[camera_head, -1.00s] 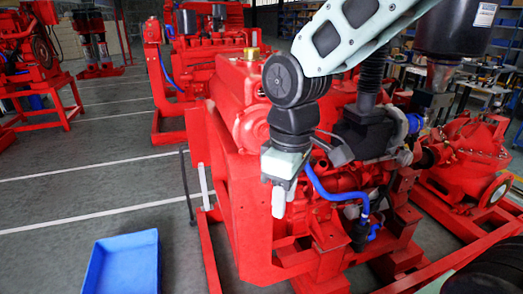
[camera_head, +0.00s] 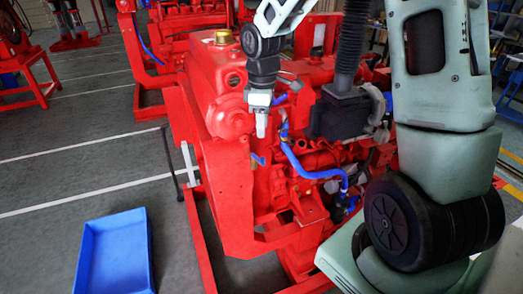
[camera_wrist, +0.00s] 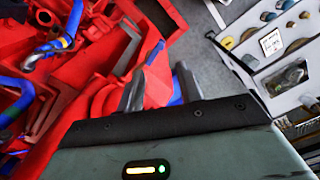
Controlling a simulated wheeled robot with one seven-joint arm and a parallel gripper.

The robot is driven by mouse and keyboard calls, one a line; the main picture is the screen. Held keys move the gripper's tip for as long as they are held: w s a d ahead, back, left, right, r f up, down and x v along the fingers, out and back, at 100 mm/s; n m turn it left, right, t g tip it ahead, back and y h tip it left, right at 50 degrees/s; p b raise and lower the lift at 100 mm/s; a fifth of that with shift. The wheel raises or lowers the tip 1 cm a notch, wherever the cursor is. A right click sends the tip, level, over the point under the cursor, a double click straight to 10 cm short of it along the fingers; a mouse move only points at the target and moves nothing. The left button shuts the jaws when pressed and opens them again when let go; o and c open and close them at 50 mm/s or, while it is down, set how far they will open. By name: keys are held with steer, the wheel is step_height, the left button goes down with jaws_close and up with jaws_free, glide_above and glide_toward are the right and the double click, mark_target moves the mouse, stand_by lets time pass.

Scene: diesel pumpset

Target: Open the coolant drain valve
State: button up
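The red diesel pumpset (camera_head: 222,190) stands in the middle of the head view. A small blue lever-like part (camera_head: 258,159) shows on its near side, just below my gripper (camera_head: 261,130); I cannot tell for sure whether it is the coolant drain valve. My gripper points down beside the engine. In the wrist view its two grey fingers stand apart around empty space (camera_wrist: 160,88), with a red part and some blue beyond them. I see no contact with the blue part. The valve body is not clearly visible.
A blue hose (camera_head: 300,165) bends along the engine, right of my gripper; blue piping (camera_wrist: 18,90) with a brass-coloured fitting (camera_wrist: 45,18) shows in the wrist view. A blue tray (camera_head: 115,252) lies on the floor at left. Grey floor left of the pumpset is mostly clear.

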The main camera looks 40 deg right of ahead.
mark_target(262, 158)
step_height(262, 158, down, 10)
steer(key=shift+f+p, duration=0.15)
steer(key=shift+p, duration=0.65)
jaws_close()
